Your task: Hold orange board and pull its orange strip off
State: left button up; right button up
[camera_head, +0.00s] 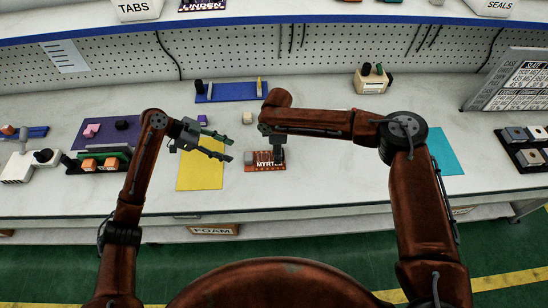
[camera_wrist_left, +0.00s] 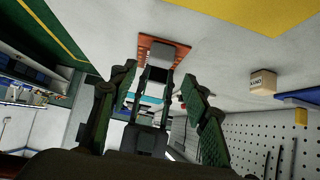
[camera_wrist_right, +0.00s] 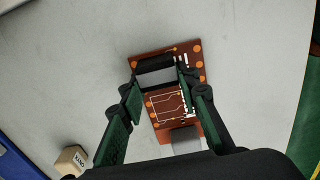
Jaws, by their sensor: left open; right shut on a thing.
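The orange-brown board (camera_head: 252,166) lies flat on the white bench near the middle, with white lettering and a grey block on its left end. In the right wrist view the board (camera_wrist_right: 165,110) carries a dark block (camera_wrist_right: 155,72) and orange dots along its edges. I cannot tell which edge part is the strip. My right gripper (camera_head: 279,156) reaches down onto the board's right part, its fingers on both sides of the dark block. My left gripper (camera_head: 229,149) is open and empty, left of the board and apart from it. The board also shows in the left wrist view (camera_wrist_left: 147,43).
A yellow mat (camera_head: 200,175) lies left of the board. A small cream block (camera_head: 247,118) stands behind it, with a blue holder (camera_head: 225,93) further back. A box (camera_head: 372,83) stands back right. A cyan mat (camera_head: 446,157) lies right.

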aim_at(246, 156)
pick_arm(q)
jog(key=shift+x, duration=4.7)
pick_arm(e)
jog(key=shift+s+d+f, duration=0.1)
jog(key=shift+f, duration=0.15)
pick_arm(q)
jog(key=shift+f, duration=0.15)
grip_shut()
jog(key=shift+a+f, duration=0.1)
jog(key=shift+a, duration=1.1)
jog(key=shift+a, duration=1.65)
notch_tip(246, 156, up, 10)
jog(key=shift+f, duration=0.25)
jog(key=shift+d, duration=0.15)
